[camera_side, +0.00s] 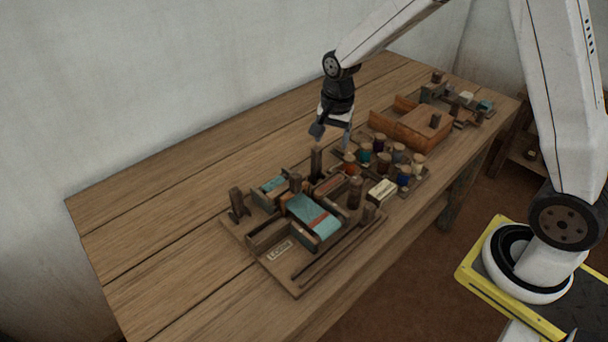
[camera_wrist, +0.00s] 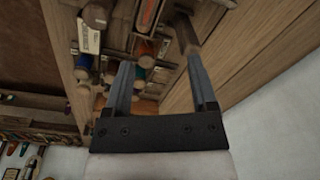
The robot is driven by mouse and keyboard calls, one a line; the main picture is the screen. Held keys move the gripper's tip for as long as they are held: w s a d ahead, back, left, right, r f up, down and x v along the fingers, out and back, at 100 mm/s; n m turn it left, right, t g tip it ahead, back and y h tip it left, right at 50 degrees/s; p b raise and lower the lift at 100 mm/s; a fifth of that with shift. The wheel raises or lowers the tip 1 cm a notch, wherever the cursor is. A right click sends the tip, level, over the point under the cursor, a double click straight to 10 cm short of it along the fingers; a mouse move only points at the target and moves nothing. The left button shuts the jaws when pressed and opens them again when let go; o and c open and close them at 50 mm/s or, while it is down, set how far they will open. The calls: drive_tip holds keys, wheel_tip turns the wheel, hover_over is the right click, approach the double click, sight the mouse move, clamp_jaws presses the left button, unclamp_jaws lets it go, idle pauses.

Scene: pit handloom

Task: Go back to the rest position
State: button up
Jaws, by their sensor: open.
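My gripper (camera_side: 332,137) hangs pointing down over the wooden table (camera_side: 160,235), between the small loom and the tray of thread spools. In the wrist view my gripper (camera_wrist: 163,88) shows two grey fingers spread apart. I see nothing held between them. A dark wooden post (camera_wrist: 185,35) stands close to the right finger in that view; I cannot tell whether they touch. The small loom (camera_side: 335,262) with blue-green cloth (camera_side: 313,222) sits on the table in front of the gripper, with several upright posts.
Several coloured spools (camera_side: 365,153) stand in a tray right of my gripper. A pale labelled block (camera_side: 382,190) lies near them. A wooden box (camera_side: 422,128) and more small items (camera_side: 466,98) are farther back. The left of the table is clear, and a wall (camera_side: 130,90) runs behind.

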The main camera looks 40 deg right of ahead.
drive_tip(key=s+a+r+n+t, duration=0.1)
drive_tip(key=s+a+n, duration=0.1)
drive_tip(key=s+n, duration=1)
drive_tip(key=shift+s+t, duration=0.4)
drive_tip(key=shift+s, duration=1.4)
